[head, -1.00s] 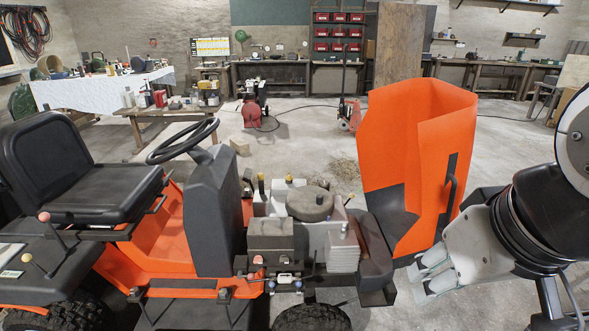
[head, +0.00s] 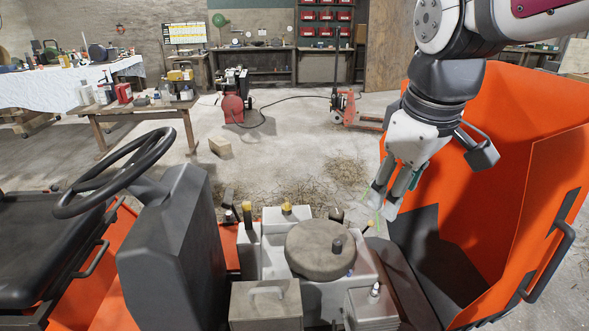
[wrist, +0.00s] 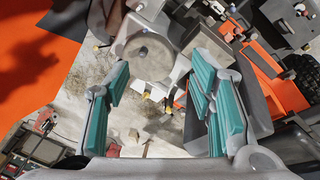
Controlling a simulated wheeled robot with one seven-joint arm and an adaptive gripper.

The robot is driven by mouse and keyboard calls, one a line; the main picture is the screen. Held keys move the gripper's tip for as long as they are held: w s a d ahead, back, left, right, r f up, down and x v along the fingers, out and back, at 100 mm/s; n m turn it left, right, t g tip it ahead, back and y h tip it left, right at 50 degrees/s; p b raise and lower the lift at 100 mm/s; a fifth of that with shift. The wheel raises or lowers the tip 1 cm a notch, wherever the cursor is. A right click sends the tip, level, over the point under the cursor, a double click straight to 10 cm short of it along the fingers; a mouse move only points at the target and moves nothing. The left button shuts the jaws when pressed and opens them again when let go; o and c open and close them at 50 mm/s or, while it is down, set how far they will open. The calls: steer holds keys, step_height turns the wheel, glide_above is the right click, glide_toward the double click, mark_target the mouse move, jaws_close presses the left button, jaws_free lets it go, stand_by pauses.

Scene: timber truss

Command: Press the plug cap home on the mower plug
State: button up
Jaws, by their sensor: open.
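The mower's engine has a round grey cover (head: 320,250), which also shows between my fingers in the wrist view (wrist: 148,55). A small white, plug-like piece with a metal tip (head: 375,290) stands upright on a finned grey block (head: 373,310) at the engine's right front. A small dark piece (head: 367,226) is at the engine's back right; I cannot tell if it is the plug cap. My gripper (head: 383,203) is open and empty, pointing down above the engine's right rear, beside the orange hood. Its teal finger pads (wrist: 158,72) are wide apart in the wrist view.
The raised orange hood (head: 510,190) stands close to my arm on the right. The steering wheel (head: 115,172) and dark console (head: 170,245) are at the left. Yellow-topped fittings (head: 286,208) stick up behind the round cover. Open floor lies behind the mower.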

steer(key=w+f+n+g+b, duration=0.2)
steer(key=w+f+n+b, duration=0.4)
steer(key=w+f, duration=0.65)
steer(key=n+g+b, duration=0.1)
steer(key=n+b, duration=0.4)
steer(key=b, duration=0.2)
glide_toward(337, 242)
steer(key=shift+h, duration=0.4)
step_height(337, 242, down, 6)
steer(key=shift+d+f+b, duration=0.1)
steer(key=shift+b, duration=1.15)
steer(key=f, duration=0.1)
steer(key=f+b, duration=0.1)
steer(key=f, duration=0.1)
steer(key=f+b, duration=0.1)
steer(key=f, duration=0.1)
steer(key=shift+w+d, duration=0.1)
steer(key=shift+d, duration=0.15)
steer(key=c, duration=1.2)
